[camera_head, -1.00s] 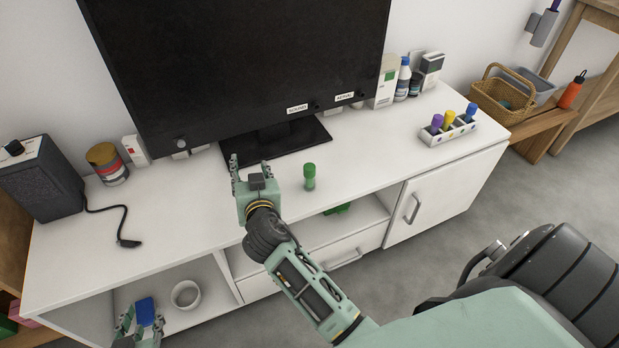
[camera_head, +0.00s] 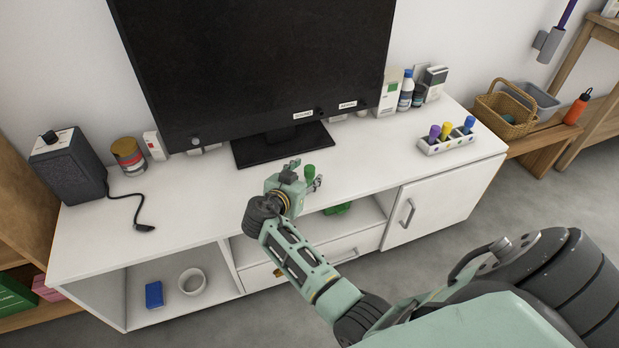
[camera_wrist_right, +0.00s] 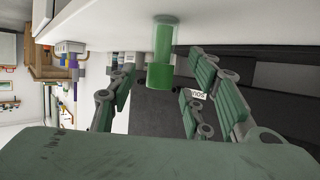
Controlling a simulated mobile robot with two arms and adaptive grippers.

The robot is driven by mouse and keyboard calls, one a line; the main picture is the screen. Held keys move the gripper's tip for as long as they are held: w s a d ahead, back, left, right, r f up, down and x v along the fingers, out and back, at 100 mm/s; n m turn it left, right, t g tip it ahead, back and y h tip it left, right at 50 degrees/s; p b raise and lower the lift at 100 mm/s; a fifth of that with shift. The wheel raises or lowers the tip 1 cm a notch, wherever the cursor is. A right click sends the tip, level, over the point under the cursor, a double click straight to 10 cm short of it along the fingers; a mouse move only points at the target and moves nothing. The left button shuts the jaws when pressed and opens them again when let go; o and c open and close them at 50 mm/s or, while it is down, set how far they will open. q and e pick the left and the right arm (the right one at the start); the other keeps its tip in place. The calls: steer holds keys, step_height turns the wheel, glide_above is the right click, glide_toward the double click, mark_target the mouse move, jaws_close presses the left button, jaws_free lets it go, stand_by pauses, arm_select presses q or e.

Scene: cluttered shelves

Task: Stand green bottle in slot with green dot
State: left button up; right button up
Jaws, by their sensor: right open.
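The green bottle (camera_head: 310,170) stands upright on the white cabinet top, partly hidden behind my right gripper (camera_head: 306,174). In the right wrist view the bottle (camera_wrist_right: 162,48) appears upside down, in the gap between the open fingers of the gripper (camera_wrist_right: 160,92), with no finger visibly closed on it. The white slotted rack (camera_head: 446,147) stands at the right of the cabinet top. It holds a purple (camera_head: 434,132), a yellow (camera_head: 446,130) and a blue bottle (camera_head: 469,124), with a gap between yellow and blue. Its dots are too small to read surely. My left gripper is out of view.
The monitor stand (camera_head: 282,145) is just behind the bottle. White boxes (camera_head: 391,92) and bottles stand along the back. A black speaker (camera_head: 68,170) with a cable and a can (camera_head: 129,157) are at the left. The top between green bottle and rack is clear.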

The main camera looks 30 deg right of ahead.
steer(key=shift+w+d+f, duration=0.25)
steer(key=shift+w+d, duration=0.05)
steer(key=shift+d, duration=0.1)
jaws_close()
steer(key=shift+r, duration=0.15)
